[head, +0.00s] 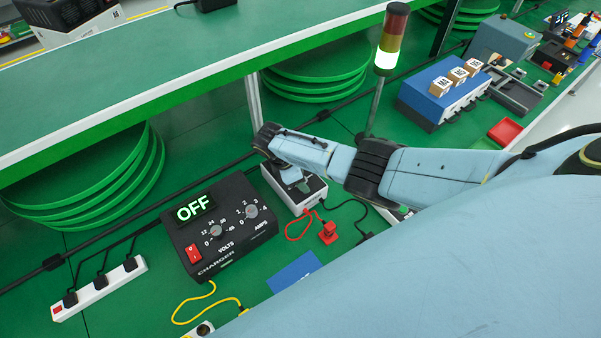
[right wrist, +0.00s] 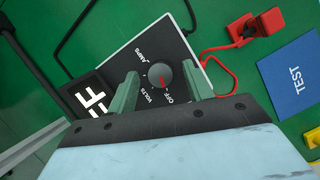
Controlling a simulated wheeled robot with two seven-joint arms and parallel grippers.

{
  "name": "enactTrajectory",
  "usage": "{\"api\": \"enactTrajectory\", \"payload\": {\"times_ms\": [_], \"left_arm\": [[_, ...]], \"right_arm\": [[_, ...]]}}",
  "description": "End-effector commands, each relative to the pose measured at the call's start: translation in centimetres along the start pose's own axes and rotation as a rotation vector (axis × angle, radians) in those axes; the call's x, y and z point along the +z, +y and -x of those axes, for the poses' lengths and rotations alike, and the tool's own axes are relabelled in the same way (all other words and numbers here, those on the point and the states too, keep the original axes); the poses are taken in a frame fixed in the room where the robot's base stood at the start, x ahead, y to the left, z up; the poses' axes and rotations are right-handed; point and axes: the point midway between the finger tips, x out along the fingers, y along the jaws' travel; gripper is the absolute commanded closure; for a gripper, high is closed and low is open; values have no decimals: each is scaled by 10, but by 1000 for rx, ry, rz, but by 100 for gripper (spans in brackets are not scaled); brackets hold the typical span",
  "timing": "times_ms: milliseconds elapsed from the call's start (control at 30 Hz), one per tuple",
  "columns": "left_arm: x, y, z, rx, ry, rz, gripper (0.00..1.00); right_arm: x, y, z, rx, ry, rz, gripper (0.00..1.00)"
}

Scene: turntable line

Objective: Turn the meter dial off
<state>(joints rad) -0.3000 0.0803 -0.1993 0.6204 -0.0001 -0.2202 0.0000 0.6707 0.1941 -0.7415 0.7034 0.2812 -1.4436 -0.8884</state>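In the right wrist view the meter (right wrist: 148,45) shows a round grey dial (right wrist: 163,77) with a red pointer mark toward the OFF label. The labels VOLTS and AMPS are beside it. The meter's black display (right wrist: 88,98) shows white letters, with FF readable and the rest hidden. My right gripper (right wrist: 160,75) is open, with its green fingers apart on either side of the dial and no clear grip. My left gripper is not in view.
A black charger (head: 225,225) showing OFF stands left of the meter. A red plug (head: 327,233) on a red lead and a blue TEST card (right wrist: 293,75) lie nearby. A power strip (head: 97,290) is at left. A shelf (head: 130,85) overhangs behind; a signal light (head: 391,38) stands right.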

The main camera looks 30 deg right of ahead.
Motion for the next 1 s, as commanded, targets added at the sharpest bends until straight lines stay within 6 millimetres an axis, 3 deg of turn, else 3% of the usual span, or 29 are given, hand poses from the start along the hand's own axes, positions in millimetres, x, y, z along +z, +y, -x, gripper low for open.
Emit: {"api": "enactTrajectory", "payload": {"times_ms": [367,467,800,1000], "left_arm": [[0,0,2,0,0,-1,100],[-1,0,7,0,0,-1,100],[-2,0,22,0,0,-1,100],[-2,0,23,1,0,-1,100]], "right_arm": [[0,0,6,0,1,-2,47],[0,0,19,1,2,-2,47],[0,1,93,2,2,-1,47],[0,0,123,1,1,-1,47]]}}
